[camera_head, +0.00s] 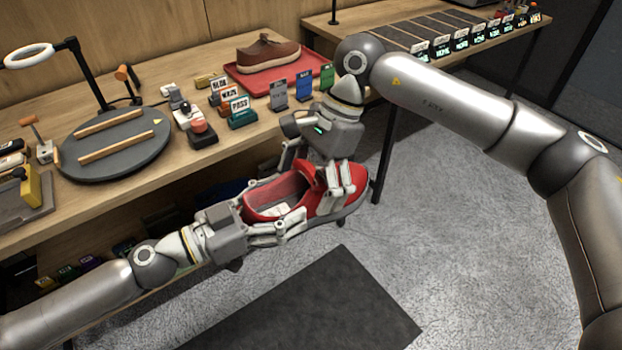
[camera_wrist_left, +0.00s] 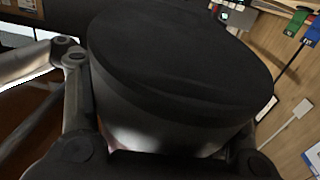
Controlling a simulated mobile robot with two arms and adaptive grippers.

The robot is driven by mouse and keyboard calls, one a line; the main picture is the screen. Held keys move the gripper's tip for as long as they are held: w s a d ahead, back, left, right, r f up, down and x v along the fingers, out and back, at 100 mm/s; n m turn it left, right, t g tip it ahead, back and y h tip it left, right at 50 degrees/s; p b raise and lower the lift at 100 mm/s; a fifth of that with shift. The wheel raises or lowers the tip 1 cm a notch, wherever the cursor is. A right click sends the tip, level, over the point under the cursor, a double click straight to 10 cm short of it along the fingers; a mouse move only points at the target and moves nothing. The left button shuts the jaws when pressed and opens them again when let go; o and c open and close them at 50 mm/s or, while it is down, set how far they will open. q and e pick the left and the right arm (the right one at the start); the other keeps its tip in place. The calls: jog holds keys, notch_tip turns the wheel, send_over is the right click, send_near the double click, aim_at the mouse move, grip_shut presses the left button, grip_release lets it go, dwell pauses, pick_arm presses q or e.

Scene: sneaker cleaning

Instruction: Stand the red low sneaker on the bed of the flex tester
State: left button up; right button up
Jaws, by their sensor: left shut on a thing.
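The red low sneaker (camera_head: 275,196) is held in the air in front of the bench, its opening up and its toe to the right. My left gripper (camera_head: 268,222) is shut on its heel end. In the left wrist view a large dark rounded shape, apparently the sneaker's sole (camera_wrist_left: 180,60), fills the middle between the fingers. My right gripper (camera_head: 325,182) is over the toe end from above, with fingers around it; how firmly they close cannot be seen. No flex tester is clearly identifiable; a grey base with a yellow block (camera_head: 30,192) is cut off at the left edge.
A round dark turntable (camera_head: 117,167) with two wooden strips lies on the bench. A red tray (camera_head: 236,78) holds a brown shoe (camera_head: 268,54). Small signs, including a PASS stand (camera_head: 241,112), and a red-button device (camera_head: 201,134) stand between. A dark mat (camera_head: 310,305) lies on the floor.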

pick_arm(q)
jog(key=shift+r, duration=0.1)
pick_arm(e)
jog(key=c, duration=1.2)
pick_arm(q)
jog(key=o, duration=1.3)
pick_arm(e)
jog(key=shift+c, duration=0.2)
pick_arm(q)
jog(key=shift+o, duration=0.2)
jog(key=shift+s+a, duration=0.1)
